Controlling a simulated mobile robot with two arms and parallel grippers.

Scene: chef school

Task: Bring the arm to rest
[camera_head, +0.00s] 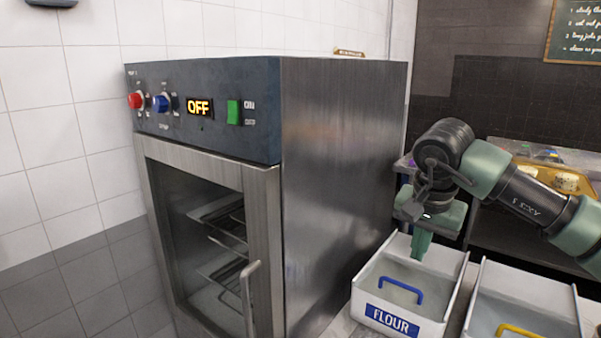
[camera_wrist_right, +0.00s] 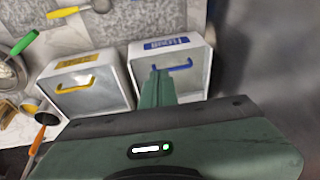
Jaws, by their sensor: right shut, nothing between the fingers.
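My right gripper (camera_head: 421,246) comes in from the right in the head view. Its green fingers point down over the back part of the white flour bin (camera_head: 372,283), and they are shut and empty. In the right wrist view the closed fingers (camera_wrist_right: 157,85) reach in front of the same bin, close to its blue handle (camera_wrist_right: 180,66). I cannot tell whether the fingertips are inside the bin or just above it. My left gripper is in neither view.
A steel oven (camera_head: 340,190) with its display reading OFF and its glass door shut stands left of the gripper. A second white bin (camera_head: 572,300) with a yellow handle stands right of the flour bin. A yellow tray (camera_head: 534,172) lies behind my right arm.

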